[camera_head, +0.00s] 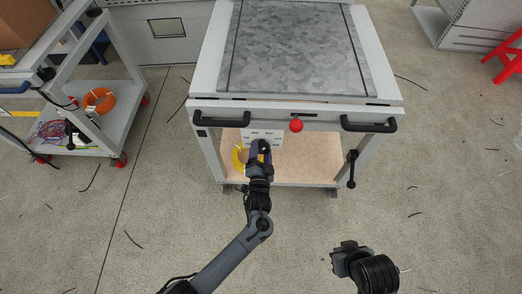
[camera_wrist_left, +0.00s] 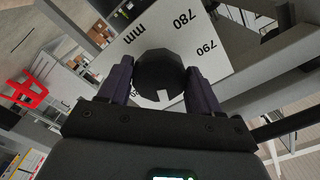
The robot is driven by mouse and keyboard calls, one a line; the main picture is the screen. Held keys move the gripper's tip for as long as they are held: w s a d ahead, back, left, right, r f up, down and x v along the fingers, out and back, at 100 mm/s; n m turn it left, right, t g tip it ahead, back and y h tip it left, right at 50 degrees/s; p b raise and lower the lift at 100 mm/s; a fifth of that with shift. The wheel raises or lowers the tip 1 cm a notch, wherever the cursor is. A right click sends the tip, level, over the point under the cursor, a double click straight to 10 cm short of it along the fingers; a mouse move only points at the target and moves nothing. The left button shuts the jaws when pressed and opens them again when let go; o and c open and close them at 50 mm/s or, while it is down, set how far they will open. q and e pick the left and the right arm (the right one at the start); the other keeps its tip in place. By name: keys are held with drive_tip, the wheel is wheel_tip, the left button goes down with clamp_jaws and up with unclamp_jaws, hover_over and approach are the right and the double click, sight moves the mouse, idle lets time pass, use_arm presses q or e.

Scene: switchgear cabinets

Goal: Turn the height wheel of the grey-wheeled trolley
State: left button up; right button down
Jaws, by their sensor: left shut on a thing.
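The grey-wheeled trolley (camera_head: 208,75) stands upright in the middle of the head view, with a mottled grey top. A white scale plate (camera_head: 252,132) is on its front; in the left wrist view the plate (camera_wrist_left: 150,38) shows mm figures such as 780 and 790. The black height wheel (camera_wrist_left: 160,75), with a white mark, sits in front of the plate. My left gripper (camera_wrist_left: 160,88) is shut on the wheel, one finger on each side; it also shows in the head view (camera_head: 262,148), where it hides the wheel. My right gripper (camera_head: 345,254) is apart from the trolley; its fingers are unclear.
The trolley front has two black handles (camera_head: 368,124), a red knob (camera_head: 296,125) and a black crank (camera_head: 351,170). A yellow coil (camera_head: 238,157) lies on its lower shelf. A red-wheeled trolley (camera_head: 122,95) stands left and a red stool (camera_head: 508,52) right. The floor between has dark scraps.

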use_arm(q)
drive_tip(key=o, duration=1)
drive_tip(key=shift+o, duration=0.2)
drive_tip(key=shift+s, duration=0.2)
drive_tip(key=shift+s+p, duration=0.25)
drive_tip(key=shift+p, duration=0.1)
drive_tip(key=s+p, duration=0.4)
drive_tip(key=s, duration=0.6)
drive_tip(key=shift+a, duration=0.2)
